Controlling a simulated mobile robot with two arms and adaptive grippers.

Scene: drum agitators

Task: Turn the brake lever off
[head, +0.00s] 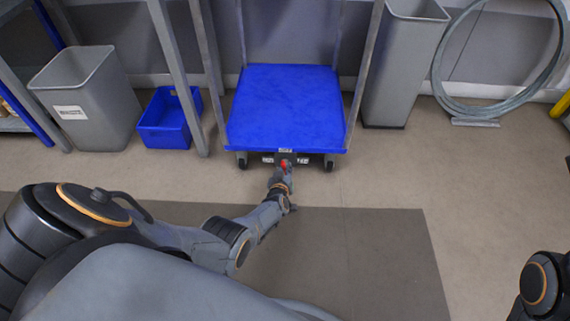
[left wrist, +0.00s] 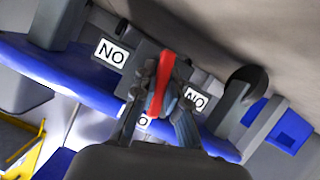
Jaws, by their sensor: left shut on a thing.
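The brake lever is a red bar; it shows in the left wrist view (left wrist: 162,80) and as a small red spot in the head view (head: 284,163). It sits at the near edge of a cart with a blue deck (head: 287,108). My left gripper (head: 283,170) reaches it from the front. In the left wrist view my left gripper (left wrist: 158,95) is shut with its fingers on either side of the red lever. White labels reading "NO" (left wrist: 111,53) flank the lever. My right gripper is out of view; only part of that arm shows at the lower right.
A grey bin (head: 90,100) and a blue crate (head: 168,118) stand left of the cart. A tall grey bin (head: 402,65) stands to its right, beside a large hose ring (head: 480,108). A dark mat (head: 380,255) lies in front, with clear floor around it.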

